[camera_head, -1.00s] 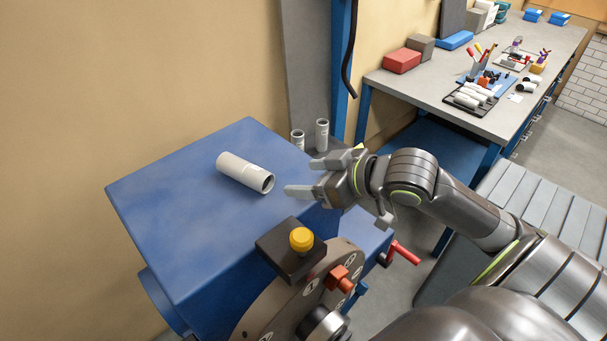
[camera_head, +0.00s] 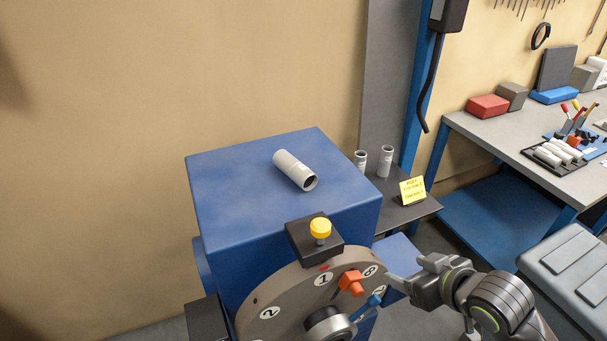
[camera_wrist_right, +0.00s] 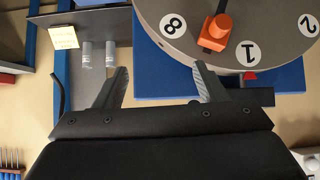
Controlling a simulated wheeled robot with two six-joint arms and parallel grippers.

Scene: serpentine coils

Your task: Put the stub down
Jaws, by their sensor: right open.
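The stub, a light grey hollow tube (camera_head: 294,169), lies on its side on top of the blue machine housing (camera_head: 232,182) in the head view. Its open end faces the lower right. My right gripper (camera_head: 408,284) is open and empty, to the lower right of the housing, beside the numbered dial and apart from the stub. In the right wrist view the two fingers (camera_wrist_right: 162,84) are spread, with nothing between them. My left gripper is not in view.
A numbered dial (camera_head: 262,290) with an orange clamp (camera_head: 351,282) and a yellow knob (camera_head: 320,228) fronts the housing. Two upright tubes (camera_head: 386,160) and a yellow card (camera_head: 412,190) stand on a dark shelf. A workbench (camera_head: 480,132) is at right.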

